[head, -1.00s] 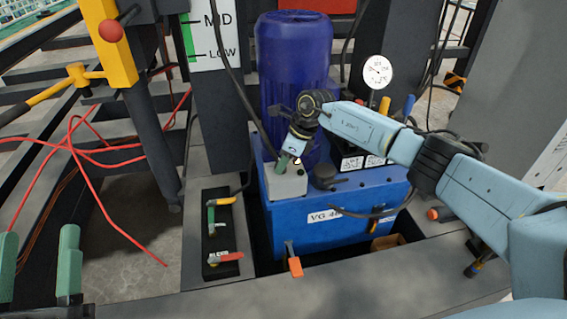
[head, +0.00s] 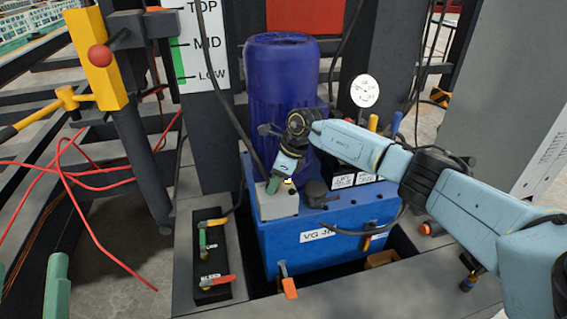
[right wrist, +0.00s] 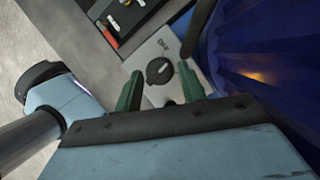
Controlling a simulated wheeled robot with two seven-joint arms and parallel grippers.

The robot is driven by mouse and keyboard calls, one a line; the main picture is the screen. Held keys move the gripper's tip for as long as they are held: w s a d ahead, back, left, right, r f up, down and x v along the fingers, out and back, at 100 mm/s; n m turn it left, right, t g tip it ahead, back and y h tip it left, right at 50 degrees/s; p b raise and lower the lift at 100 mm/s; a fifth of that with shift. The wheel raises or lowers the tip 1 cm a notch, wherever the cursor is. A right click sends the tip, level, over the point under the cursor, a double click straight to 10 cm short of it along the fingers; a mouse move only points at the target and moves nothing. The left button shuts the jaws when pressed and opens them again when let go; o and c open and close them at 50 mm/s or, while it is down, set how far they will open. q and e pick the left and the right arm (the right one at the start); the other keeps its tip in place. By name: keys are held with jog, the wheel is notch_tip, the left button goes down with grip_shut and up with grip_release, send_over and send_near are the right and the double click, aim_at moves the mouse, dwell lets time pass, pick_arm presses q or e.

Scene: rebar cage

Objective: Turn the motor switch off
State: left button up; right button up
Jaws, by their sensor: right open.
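The motor switch is a black rotary knob (right wrist: 159,70) on a light grey box, seen in the right wrist view. The grey box (head: 280,205) sits on the blue power unit in front of the blue motor (head: 281,90). My right gripper (head: 274,185) is over this box and hides the knob in the head view. In the right wrist view its two green fingers (right wrist: 160,88) are apart, with the knob between and just beyond their tips. Contact cannot be told. Part of my left gripper (head: 57,285) shows at the lower left, far from the switch.
A black cable (right wrist: 198,30) runs close beside the box. A pressure gauge (head: 364,91) stands behind the blue unit (head: 345,250). A valve panel (head: 210,265) with green and red-orange handles is to its left. Red hoses (head: 85,215) lie further left.

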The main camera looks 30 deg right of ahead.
pick_arm(q)
jog(key=s+a+f+g+y+p, duration=0.2)
jog(key=f+g, duration=0.4)
jog(key=f, duration=0.3)
jog(key=s+a+f+g+y+p, duration=0.1)
jog(key=a+f+g+y+p, duration=0.1)
jog(key=f+g, duration=0.5)
jog(key=shift+s+a+f+n+y+p, duration=0.3)
jog(key=shift+s+f+p, duration=0.15)
jog(key=shift+f, duration=0.5)
pick_arm(e)
jog(key=v, duration=1.3)
